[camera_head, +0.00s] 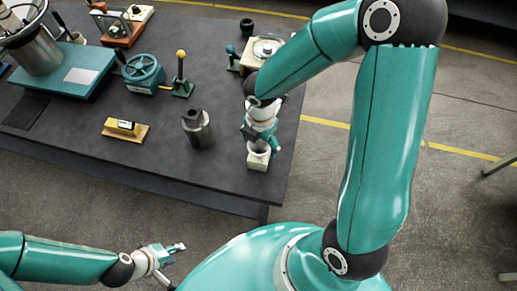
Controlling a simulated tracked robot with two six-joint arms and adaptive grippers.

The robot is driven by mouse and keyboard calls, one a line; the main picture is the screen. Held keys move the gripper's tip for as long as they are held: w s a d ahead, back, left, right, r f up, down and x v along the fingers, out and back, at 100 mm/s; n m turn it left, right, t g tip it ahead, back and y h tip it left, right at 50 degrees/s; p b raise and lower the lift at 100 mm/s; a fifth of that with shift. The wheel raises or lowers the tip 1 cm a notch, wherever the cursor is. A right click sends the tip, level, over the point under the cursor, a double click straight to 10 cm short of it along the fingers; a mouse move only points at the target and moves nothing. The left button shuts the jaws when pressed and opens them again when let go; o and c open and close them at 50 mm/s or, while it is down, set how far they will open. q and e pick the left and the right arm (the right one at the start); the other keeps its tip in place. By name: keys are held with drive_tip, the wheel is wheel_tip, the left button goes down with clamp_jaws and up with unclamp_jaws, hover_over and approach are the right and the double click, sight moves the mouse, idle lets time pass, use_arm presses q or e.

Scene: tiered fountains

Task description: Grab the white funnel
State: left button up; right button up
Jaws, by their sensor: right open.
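A small white piece with a round opening on top, which looks like the white funnel (257,160), stands near the front right of the dark table. My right gripper (263,143) reaches down from above and is right at it, with its fingers at the top of the piece. The gripper is open. It partly covers the piece, and I cannot tell if they touch. My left gripper (172,250) is low in front of the table, away from the piece. Its jaws are too small to read.
A dark grey metal cylinder (198,130) stands just left of the white piece. A yellow block on a wooden base (126,129), a teal handwheel (143,72) and a yellow-knobbed lever (182,77) stand further left. A round dial device (263,50) is behind. The front right table corner is clear.

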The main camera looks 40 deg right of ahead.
sight(259, 151)
drive_tip(key=f, duration=0.4)
drive_tip(key=shift+w+f, duration=0.15)
drive_tip(key=shift+w, duration=0.1)
drive_tip(key=shift+c, duration=0.3)
drive_tip(key=c, duration=1)
